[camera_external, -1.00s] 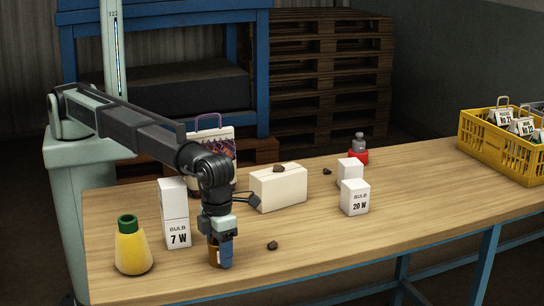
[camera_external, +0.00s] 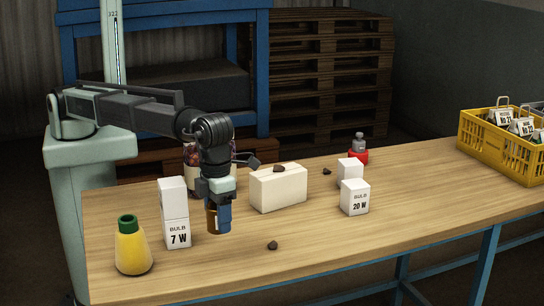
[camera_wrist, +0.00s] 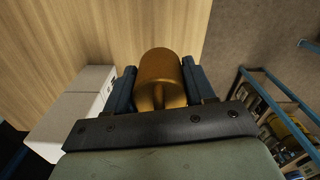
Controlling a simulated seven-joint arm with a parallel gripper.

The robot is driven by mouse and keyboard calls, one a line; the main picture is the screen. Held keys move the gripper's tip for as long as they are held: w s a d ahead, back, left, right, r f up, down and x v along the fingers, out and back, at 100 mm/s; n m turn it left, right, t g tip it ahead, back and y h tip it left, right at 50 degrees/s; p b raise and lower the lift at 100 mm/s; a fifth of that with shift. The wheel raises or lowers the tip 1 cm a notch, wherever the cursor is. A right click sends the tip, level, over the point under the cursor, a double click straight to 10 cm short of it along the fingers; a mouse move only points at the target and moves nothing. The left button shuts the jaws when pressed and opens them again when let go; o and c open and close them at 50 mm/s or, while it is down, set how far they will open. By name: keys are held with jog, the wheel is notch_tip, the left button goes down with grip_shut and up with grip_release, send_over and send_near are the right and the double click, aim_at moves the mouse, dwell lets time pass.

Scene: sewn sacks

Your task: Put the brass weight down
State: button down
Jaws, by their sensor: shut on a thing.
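The brass weight (camera_external: 211,219) is a small brown-gold cylinder between the fingers of my gripper (camera_external: 219,216). It also shows in the wrist view (camera_wrist: 160,72), with a finger on each side of it. My gripper is shut on the weight and points down. It appears to be above the wooden table (camera_external: 330,240), just right of the stacked bulb boxes. The blue finger hides part of the weight in the outside view.
White bulb boxes (camera_external: 176,213) stand close on the left, beside a yellow flask (camera_external: 132,248). A cream block (camera_external: 278,188) with a dark lump on top is to the right. More boxes (camera_external: 355,198), a red-based item (camera_external: 358,155) and a yellow crate (camera_external: 500,150) are farther right. The front table is mostly clear.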

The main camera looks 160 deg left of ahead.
jog(key=shift+s+a+r, duration=0.15)
jog(key=shift+a+r, duration=0.15)
jog(key=shift+a, duration=0.05)
jog(key=s+a, duration=0.3)
jog(key=s, duration=1.2)
jog(key=shift+s+a+r+m, duration=0.15)
jog(key=shift+s+r+m, duration=0.1)
jog(key=shift+s+m, duration=0.15)
jog(key=shift+f, duration=0.1)
jog(key=shift+f, duration=4.9)
